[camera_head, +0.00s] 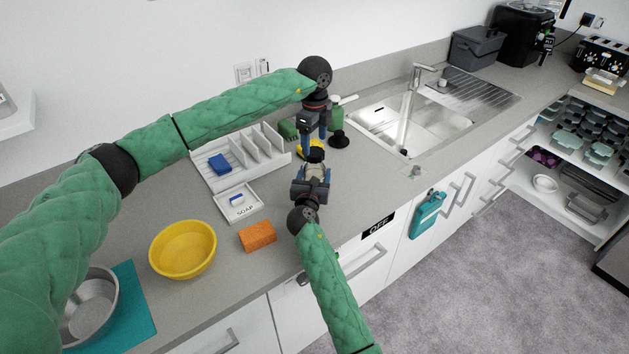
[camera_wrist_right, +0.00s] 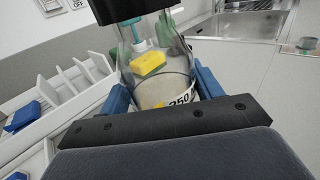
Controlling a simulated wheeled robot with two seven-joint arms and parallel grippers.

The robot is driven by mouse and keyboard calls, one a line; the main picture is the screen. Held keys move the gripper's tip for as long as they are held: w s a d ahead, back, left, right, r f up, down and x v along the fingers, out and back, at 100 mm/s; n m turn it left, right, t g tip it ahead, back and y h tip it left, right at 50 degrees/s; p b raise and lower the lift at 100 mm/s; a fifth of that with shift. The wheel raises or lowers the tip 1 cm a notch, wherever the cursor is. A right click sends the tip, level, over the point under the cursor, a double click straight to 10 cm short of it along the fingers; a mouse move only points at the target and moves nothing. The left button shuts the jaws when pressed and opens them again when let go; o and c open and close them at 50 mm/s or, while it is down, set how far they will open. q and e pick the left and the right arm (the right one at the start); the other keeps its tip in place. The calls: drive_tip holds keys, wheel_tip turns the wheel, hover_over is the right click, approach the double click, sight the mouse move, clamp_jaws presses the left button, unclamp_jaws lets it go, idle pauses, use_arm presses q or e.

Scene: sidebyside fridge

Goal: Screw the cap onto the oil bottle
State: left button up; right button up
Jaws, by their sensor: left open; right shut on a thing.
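A clear bottle with pale contents and a "250" mark (camera_wrist_right: 155,95) stands between the blue fingers of my right gripper (camera_wrist_right: 155,88). In the head view the bottle (camera_head: 315,172) is mostly hidden by my right gripper (camera_head: 313,178), which is shut on it. A dark piece (camera_head: 315,155) is at the bottle's top, probably the cap; whether it is seated cannot be told. It is likely the black shape (camera_wrist_right: 127,8) at the top of the wrist view.
A white rack (camera_head: 225,178), soap tray (camera_head: 222,207), orange sponge (camera_head: 257,236) and yellow bowl (camera_head: 183,250) lie left of the grippers. Behind are a green bottle (camera_head: 336,120), a dark round object (camera_head: 339,140) and the sink (camera_head: 435,125). Counter right of the grippers is clear.

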sight(315, 151)
use_arm(q)
drive_tip(key=shift+f, duration=1.95)
